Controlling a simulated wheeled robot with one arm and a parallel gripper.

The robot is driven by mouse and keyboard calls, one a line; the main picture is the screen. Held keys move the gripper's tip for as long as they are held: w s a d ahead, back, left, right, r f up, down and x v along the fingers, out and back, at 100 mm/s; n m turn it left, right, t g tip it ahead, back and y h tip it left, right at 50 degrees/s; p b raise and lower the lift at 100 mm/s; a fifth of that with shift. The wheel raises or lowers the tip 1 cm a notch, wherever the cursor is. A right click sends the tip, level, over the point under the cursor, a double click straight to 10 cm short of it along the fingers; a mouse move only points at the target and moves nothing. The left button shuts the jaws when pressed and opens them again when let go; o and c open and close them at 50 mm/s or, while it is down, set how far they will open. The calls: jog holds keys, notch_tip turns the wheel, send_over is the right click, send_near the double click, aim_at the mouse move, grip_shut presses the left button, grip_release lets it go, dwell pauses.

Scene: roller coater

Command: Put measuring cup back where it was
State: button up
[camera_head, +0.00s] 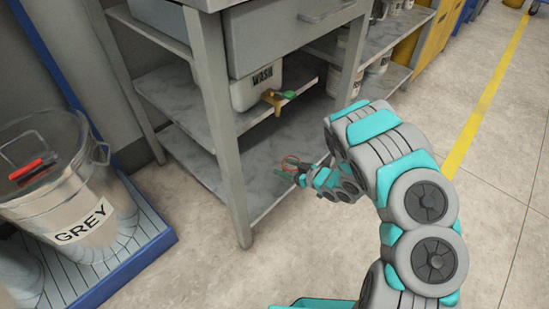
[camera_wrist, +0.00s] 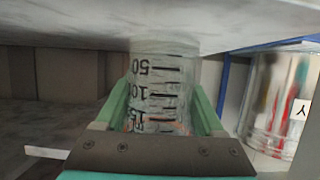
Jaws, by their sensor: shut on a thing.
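The clear measuring cup (camera_wrist: 162,88) with black graduation marks is between the green fingers of my gripper (camera_wrist: 160,108) in the wrist view. The numbers on it appear upside down there. Its upper end in that picture meets or passes behind a pale surface; I cannot tell whether they touch. In the head view my gripper (camera_head: 300,178) is low, at the open front of the grey workbench, near the bottom shelf (camera_head: 250,185). The cup (camera_head: 287,166) shows there only as a small, clear, reddish shape at the gripper's tip.
A WASH container (camera_head: 257,86) with a tap (camera_head: 277,99) stands on the middle shelf above my gripper. A bench leg (camera_head: 222,130) stands to the left. A metal GREY bucket (camera_head: 75,205) sits on a blue-edged platform (camera_head: 150,250). Floor is clear at right.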

aim_at(296, 162)
jog(key=w+a, duration=0.1)
jog(key=w, duration=0.2)
jog(key=w+a, duration=0.2)
jog(key=w, duration=0.1)
jog(key=w+a+f, duration=0.1)
jog(key=w+a, duration=0.1)
jog(key=w, duration=0.1)
jog(key=shift+w+a, duration=0.15)
jog(key=shift+w, duration=0.05)
jog(key=shift+f, duration=1.8)
jog(key=shift+f, duration=0.1)
jog(key=o, duration=1.5)
jog(key=v, duration=1.2)
jog(key=shift+r, duration=0.25)
